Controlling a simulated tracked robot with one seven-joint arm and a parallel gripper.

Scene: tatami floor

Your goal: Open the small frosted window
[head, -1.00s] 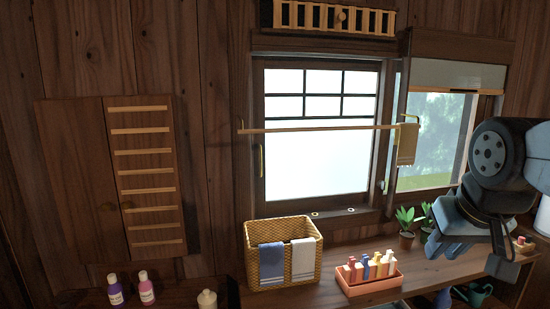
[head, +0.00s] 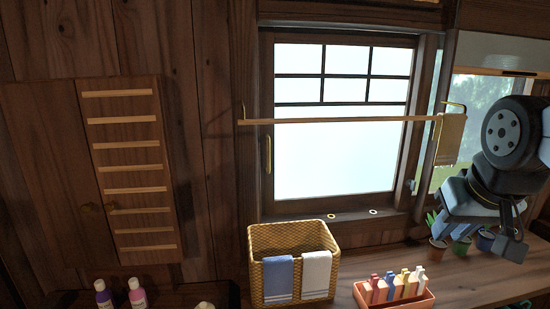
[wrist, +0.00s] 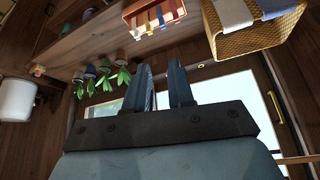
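The frosted window (head: 335,150) has pale panes in a dark wooden frame, with a grid of small panes on top. A vertical brass handle (head: 267,155) is on its left side; it also shows in the wrist view (wrist: 277,107). The window looks closed. A wooden rod (head: 340,121) on brass brackets runs across in front of it. My gripper (head: 490,225) is right of the window, apart from it and far from the handle. In the wrist view my gripper (wrist: 160,75) has its two fingers apart with nothing between them.
A wicker basket (head: 260,285) with two towels stands below the window on the shelf. A coral tray (head: 395,300) of small bottles is right of it. Potted plants (head: 438,240) stand near my gripper. A slatted cabinet (head: 130,175) is at left. A second window with a blind (head: 500,55) is at right.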

